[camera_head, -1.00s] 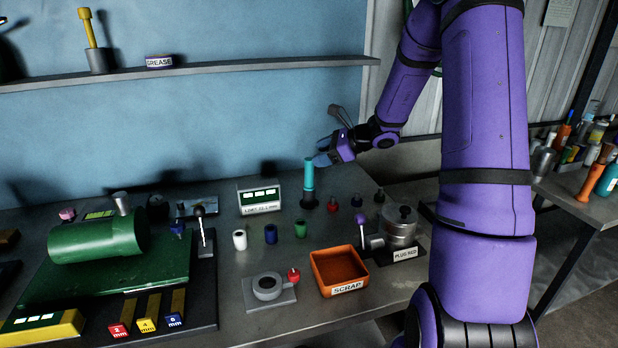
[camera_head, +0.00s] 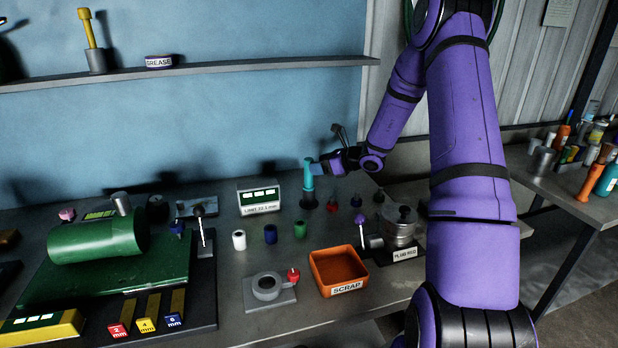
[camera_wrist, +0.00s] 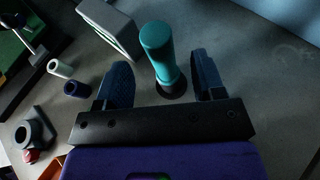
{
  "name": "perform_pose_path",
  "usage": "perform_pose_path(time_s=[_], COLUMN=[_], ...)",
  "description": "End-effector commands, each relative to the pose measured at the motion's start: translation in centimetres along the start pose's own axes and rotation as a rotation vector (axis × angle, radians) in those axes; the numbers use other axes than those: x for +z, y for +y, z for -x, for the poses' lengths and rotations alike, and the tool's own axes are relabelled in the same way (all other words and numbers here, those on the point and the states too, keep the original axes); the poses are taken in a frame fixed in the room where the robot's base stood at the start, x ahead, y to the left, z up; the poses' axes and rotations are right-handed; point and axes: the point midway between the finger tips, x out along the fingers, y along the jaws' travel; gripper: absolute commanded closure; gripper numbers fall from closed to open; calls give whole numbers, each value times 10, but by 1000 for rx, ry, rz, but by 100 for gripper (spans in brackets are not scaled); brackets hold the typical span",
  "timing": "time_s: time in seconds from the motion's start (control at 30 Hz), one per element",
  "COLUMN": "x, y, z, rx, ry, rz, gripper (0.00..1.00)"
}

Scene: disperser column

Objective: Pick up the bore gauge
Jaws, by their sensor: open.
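The bore gauge appears to be the upright teal cylinder (camera_head: 308,175) on a dark round base, standing on the bench near the display block. It also shows in the wrist view (camera_wrist: 160,52), where it stands between the two fingers, slightly beyond their tips. My gripper (camera_head: 316,168) is at the right side of the teal cylinder in the head view. In the wrist view my gripper (camera_wrist: 163,80) is open, with a finger on each side of the cylinder and gaps on both sides.
The display block (camera_head: 259,198) stands close left of the cylinder. White (camera_head: 239,240), blue (camera_head: 270,234) and green (camera_head: 300,229) sleeves stand in front. An orange scrap bin (camera_head: 338,270) and a metal pot (camera_head: 400,228) are nearer right. The shelf (camera_head: 200,74) runs above the bench.

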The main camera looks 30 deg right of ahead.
Motion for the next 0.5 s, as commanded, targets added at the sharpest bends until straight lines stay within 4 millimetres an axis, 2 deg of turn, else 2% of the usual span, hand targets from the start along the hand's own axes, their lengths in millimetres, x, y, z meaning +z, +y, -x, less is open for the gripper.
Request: perform_pose_path(time_s=[0.3, 0.5], x=[3, 3], y=[0, 0], z=[-42, -46], rx=[1, -1], ry=[-1, -2], rz=[0, -1], gripper=[37, 37])
